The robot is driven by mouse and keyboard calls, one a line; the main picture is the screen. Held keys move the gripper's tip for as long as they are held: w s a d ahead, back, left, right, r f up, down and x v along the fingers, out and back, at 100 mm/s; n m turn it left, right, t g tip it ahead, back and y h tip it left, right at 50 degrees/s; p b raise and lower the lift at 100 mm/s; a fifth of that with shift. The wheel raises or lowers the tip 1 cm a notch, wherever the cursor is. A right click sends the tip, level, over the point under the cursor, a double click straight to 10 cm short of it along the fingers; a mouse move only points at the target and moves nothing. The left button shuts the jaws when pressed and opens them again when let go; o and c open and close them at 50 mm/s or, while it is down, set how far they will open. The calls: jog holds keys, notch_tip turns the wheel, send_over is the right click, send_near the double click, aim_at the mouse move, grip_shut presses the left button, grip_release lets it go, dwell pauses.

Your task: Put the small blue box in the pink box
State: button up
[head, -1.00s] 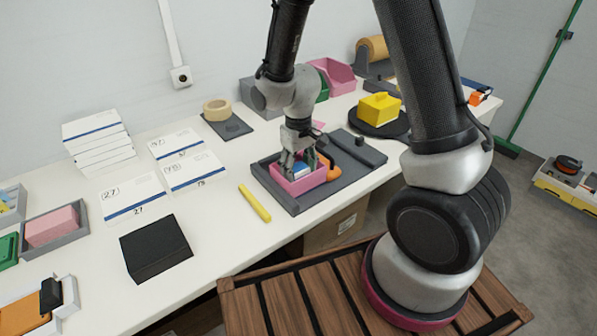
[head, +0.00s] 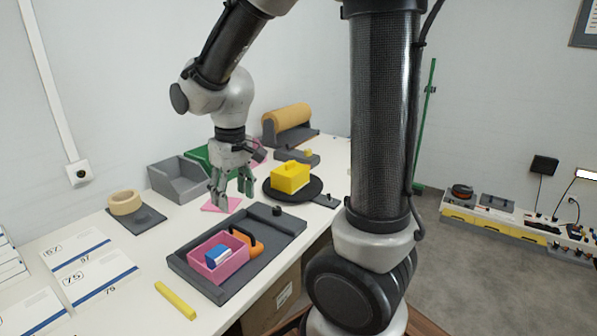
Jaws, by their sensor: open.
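The small blue box (head: 217,255), blue with a white part, lies inside the pink box (head: 236,262). The pink box is an open-topped bin on a dark grey tray (head: 205,290). My gripper (head: 232,203) is open and empty. It hangs above the table behind the pink box, over a flat pink sheet (head: 221,204), apart from both boxes. An orange object with a dark handle (head: 245,240) stands at the pink box's back right side; I cannot tell whether it touches the box.
A yellow box (head: 290,177) on a black round stand is right of my gripper. Grey and green bins (head: 178,180) stand behind it. A tape roll (head: 125,202) is at left, and a yellow stick (head: 175,300) lies in front of the tray.

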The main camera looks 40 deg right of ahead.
jog(key=s+d+r+m+t, duration=0.1)
jog(key=s+d+r, duration=0.4)
jog(key=s, duration=0.3)
jog(key=s+d+r+m+t, duration=0.1)
jog(key=s+d+r+t, duration=0.1)
jog(key=s+d+r, duration=0.3)
jog(key=s, duration=0.2)
jog(key=shift+s+m, duration=0.3)
jog(key=shift+s, duration=0.1)
